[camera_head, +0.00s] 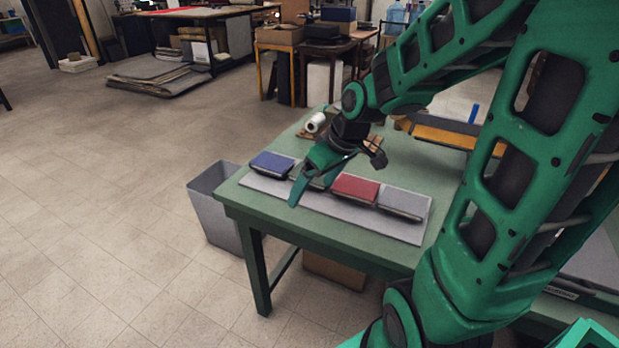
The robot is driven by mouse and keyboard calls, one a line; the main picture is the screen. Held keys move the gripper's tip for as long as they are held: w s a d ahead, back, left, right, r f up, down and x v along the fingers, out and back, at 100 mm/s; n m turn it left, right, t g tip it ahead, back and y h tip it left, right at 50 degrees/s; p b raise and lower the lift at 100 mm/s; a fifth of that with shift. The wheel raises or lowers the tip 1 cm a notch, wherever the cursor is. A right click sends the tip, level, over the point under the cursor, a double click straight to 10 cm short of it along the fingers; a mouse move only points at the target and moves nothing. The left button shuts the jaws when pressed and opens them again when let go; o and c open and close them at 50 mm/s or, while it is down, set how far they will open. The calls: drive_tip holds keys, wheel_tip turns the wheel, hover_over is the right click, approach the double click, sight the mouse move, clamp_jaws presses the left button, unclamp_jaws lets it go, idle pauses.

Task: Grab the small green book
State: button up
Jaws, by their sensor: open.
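Blue (272,163), red (355,188) and grey (400,201) books lie flat in a row on a pale grey board (330,206) on the green table. A dark green book (318,182) shows in small part between the blue and red ones, mostly hidden by my gripper. My gripper (307,190) is open and points down at this gap, its fingers over or around the green book. I cannot tell whether the fingers touch it.
The green table (425,160) carries a white roll (315,122) at the back and an orange-fronted tray (445,136) at the back right. A grey bin (212,205) stands against the table's left end. The floor at left is clear.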

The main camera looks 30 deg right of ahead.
sight(317, 183)
drive_tip(key=w+d+f+y, duration=0.1)
drive_tip(key=w+d+f+n+t+y, duration=0.1)
drive_tip(key=d, duration=0.1)
drive_tip(key=w+d+f+n+y, duration=0.1)
drive_tip(key=w+d, duration=0.1)
drive_tip(key=shift+w+d+f+t, duration=0.1)
drive_tip(key=shift+d+f+t, duration=0.05)
drive_tip(key=shift+f+t, duration=0.15)
drive_tip(key=d+t, duration=0.1)
drive_tip(key=d, duration=0.2)
drive_tip(key=w+d+n+t+y, duration=0.1)
drive_tip(key=d+t, duration=0.1)
drive_tip(key=d, duration=0.1)
drive_tip(key=w+d+t, duration=0.1)
drive_tip(key=d, duration=0.2)
drive_tip(key=shift+w+d+r, duration=0.1)
drive_tip(key=shift+w+r, duration=0.05)
drive_tip(key=shift+r, duration=0.1)
drive_tip(key=shift+w+n, duration=0.15)
drive_tip(key=shift+n, duration=0.15)
drive_tip(key=x, duration=0.5)
drive_tip(key=shift+x, duration=2.7)
drive_tip(key=shift+d+f, duration=0.15)
drive_tip(key=c, duration=1.2)
